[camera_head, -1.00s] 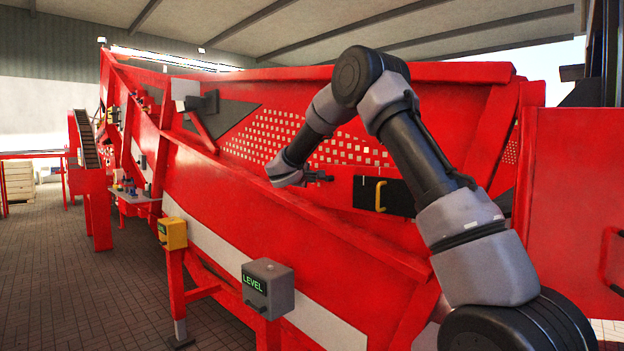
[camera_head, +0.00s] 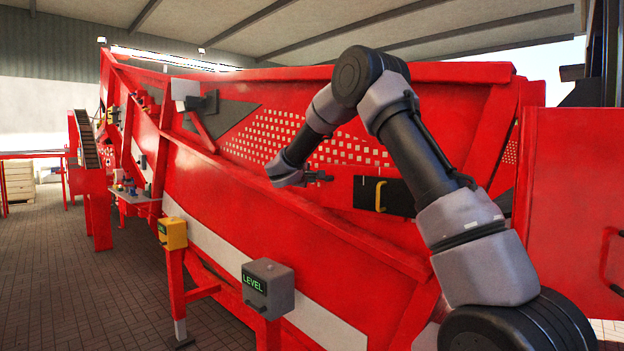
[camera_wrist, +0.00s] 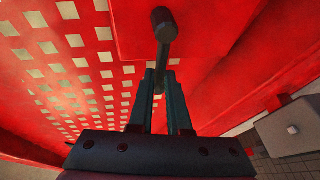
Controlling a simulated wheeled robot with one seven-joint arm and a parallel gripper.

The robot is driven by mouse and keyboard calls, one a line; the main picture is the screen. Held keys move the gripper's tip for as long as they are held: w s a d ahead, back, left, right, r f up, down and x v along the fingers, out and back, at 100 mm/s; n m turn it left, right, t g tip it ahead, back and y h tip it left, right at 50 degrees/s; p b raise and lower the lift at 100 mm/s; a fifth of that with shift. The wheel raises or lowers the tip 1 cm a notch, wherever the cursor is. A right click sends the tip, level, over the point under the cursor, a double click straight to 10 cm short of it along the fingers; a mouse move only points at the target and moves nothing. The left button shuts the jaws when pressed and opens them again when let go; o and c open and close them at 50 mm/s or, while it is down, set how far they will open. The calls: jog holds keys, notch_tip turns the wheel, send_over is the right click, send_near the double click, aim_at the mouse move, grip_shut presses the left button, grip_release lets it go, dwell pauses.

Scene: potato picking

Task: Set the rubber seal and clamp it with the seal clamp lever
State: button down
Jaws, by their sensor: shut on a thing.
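My gripper (camera_head: 319,176) is at the red machine's side, left of a black panel (camera_head: 396,196) with a yellow handle (camera_head: 379,195). In the wrist view, my gripper (camera_wrist: 160,78) is shut on a dark lever (camera_wrist: 164,34), which I take to be the seal clamp lever. The lever has a rounded end and sticks out beyond the fingertips, in front of a red plate. Its lower part is hidden between the fingers. I cannot make out the rubber seal in either view.
The red machine wall (camera_head: 230,190) fills the middle, with a perforated panel (camera_head: 270,135) behind my gripper. A grey LEVEL box (camera_head: 268,287) and a yellow box (camera_head: 172,233) stand in front, lower left. The tiled floor (camera_head: 80,280) at left is clear.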

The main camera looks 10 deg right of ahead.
dwell(0.5)
jog(key=f+n+g, duration=0.1)
jog(key=n, duration=0.1)
jog(key=f+n+g, duration=0.1)
jog(key=n, duration=0.1)
jog(key=f+n+g+h, duration=0.1)
jog(key=g, duration=0.1)
jog(key=shift+s+d+f+n, duration=0.2)
jog(key=shift+s+f+n, duration=0.05)
jog(key=shift+s+n, duration=0.15)
jog(key=n+g, duration=0.1)
jog(key=s+d+f+n+g+h, duration=0.1)
jog(key=shift+f+n, duration=0.2)
jog(key=shift+n, duration=0.2)
jog(key=shift+s+d+f+n+g+h, duration=0.2)
jog(key=shift+s+n+g+h, duration=0.15)
jog(key=shift+n, duration=0.2)
jog(key=shift+s+d+f+n+g+h, duration=0.1)
jog(key=shift+s+d+n+g+h, duration=0.1)
jog(key=shift+s+n+g+h, duration=0.25)
jog(key=shift+w, duration=0.1)
jog(key=c, duration=0.9)
grip_release()
jog(key=shift+o, duration=0.2)
